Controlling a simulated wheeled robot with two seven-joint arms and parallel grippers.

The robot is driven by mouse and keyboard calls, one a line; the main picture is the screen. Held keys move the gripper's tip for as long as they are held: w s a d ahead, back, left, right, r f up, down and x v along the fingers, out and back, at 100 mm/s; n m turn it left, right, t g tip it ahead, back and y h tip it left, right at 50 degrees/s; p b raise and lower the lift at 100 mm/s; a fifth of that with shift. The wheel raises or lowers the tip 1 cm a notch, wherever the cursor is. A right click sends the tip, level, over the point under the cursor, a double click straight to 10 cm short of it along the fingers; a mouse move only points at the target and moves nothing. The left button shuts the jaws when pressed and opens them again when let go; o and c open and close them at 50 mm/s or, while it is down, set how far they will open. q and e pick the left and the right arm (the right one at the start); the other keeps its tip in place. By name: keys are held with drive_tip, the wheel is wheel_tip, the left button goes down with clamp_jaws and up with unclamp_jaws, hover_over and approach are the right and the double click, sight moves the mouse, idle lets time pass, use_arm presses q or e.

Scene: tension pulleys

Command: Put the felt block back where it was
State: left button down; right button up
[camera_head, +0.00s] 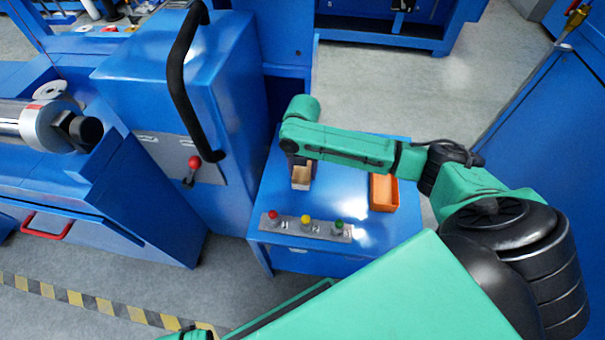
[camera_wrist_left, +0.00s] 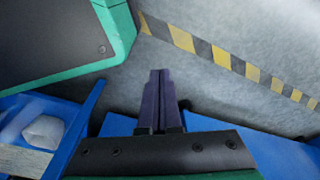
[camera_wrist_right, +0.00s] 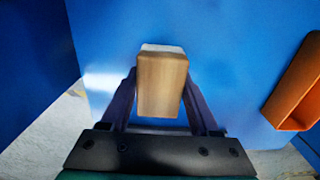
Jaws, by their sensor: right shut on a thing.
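The felt block (camera_head: 301,180) has a wooden body and a pale layer at one end. It is over the small blue table (camera_head: 345,212), left of the orange bin. My right gripper (camera_head: 299,168) is shut on it from above. In the right wrist view the block (camera_wrist_right: 162,85) sits between the two dark fingers of the right gripper (camera_wrist_right: 162,92). I cannot tell whether it touches the tabletop. My left gripper (camera_wrist_left: 158,92) is shut and empty over the floor, its two dark fingers together. The head view does not show its fingers.
An open orange bin (camera_head: 384,192) stands on the table's right side. A strip with red, yellow and green buttons (camera_head: 305,226) lies along the front edge. A blue machine with a black handle (camera_head: 180,85) stands close on the left. The tabletop's middle is clear.

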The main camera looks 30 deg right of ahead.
sight(302, 169)
use_arm(q)
drive_tip(key=shift+w+r, duration=0.15)
use_arm(e)
drive_tip(key=shift+f, duration=0.35)
drive_tip(key=o, duration=1.3)
drive_tip(key=shift+f, duration=0.1)
drive_tip(key=shift+w+r, duration=0.1)
drive_tip(key=shift+r, duration=0.1)
wheel_tip(302, 169, up, 11)
drive_tip(key=p, duration=0.3)
drive_tip(key=shift+r, duration=0.1)
use_arm(q)
drive_tip(key=s+a+f, duration=0.1)
drive_tip(key=s+f, duration=0.2)
drive_tip(key=s, duration=0.2)
drive_tip(key=shift+s+a, duration=0.15)
drive_tip(key=shift+s, duration=0.1)
use_arm(e)
drive_tip(key=shift+r, duration=0.35)
